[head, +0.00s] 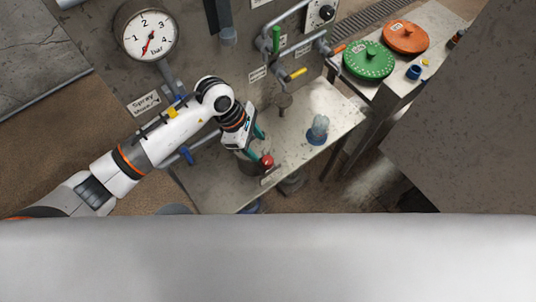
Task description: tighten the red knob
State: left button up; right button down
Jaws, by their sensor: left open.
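A small red knob (267,161) sits low at the front of the metal bench, just below my left gripper. My left gripper (258,145) reaches in from the left and points down toward the knob. Its teal fingers are apart, with one finger at the upper right and one nearer the knob. I cannot tell whether a finger touches the knob. The knob's base is partly hidden. My right gripper is not in view.
A pressure gauge (147,32) hangs on the panel at upper left. Pipes with green and yellow handles (298,73) stick out behind. A clear and blue cup (318,130) stands right of the knob. Green (368,60) and orange (405,37) discs lie on a side table.

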aim_at(268, 160)
pick_arm(q)
jog(key=p+x, duration=0.1)
jog(key=x, duration=0.8)
jog(key=shift+f+p, duration=0.1)
jog(key=shift+p, duration=0.2)
jog(key=shift+c, duration=0.5)
